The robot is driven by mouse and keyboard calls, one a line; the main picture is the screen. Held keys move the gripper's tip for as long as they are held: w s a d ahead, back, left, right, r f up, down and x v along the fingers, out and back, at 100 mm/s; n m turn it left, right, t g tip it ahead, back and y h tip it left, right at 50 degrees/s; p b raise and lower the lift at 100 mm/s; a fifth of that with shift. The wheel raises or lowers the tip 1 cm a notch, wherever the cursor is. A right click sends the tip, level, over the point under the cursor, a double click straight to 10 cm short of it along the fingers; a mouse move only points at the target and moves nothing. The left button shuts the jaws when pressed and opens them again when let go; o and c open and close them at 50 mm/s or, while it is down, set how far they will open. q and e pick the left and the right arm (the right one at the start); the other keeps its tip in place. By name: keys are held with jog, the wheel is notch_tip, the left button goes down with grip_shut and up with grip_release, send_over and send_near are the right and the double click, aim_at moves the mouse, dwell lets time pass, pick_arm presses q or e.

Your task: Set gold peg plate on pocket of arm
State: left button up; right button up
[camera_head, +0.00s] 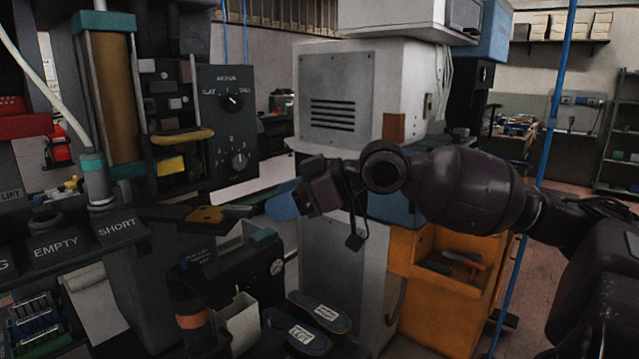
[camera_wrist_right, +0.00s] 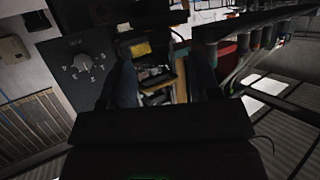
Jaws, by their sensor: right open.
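A small gold plate (camera_head: 205,214) lies at the dark flat arm (camera_head: 160,212) of the press, left of centre in the head view. I cannot tell whether it sits in a pocket; no pocket shows clearly. My right gripper (camera_head: 283,203) is open, with blue fingertips, to the right of the gold plate and apart from it. In the right wrist view the space between its fingers (camera_wrist_right: 163,82) looks toward the press, and nothing is clearly held. My left gripper is not in view.
The press column (camera_head: 118,95) and dark knob panel (camera_head: 228,115) stand behind the arm. Labelled dark blocks (camera_head: 55,242) are at left. Soles (camera_head: 318,312) and a white bin (camera_head: 240,322) lie below. An orange cabinet (camera_head: 435,300) stands at right.

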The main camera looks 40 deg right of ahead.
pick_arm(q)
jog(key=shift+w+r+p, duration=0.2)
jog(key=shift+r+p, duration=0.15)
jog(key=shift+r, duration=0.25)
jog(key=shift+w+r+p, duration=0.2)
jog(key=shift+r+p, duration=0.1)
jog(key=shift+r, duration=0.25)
pick_arm(e)
jog(key=shift+v, duration=2.95)
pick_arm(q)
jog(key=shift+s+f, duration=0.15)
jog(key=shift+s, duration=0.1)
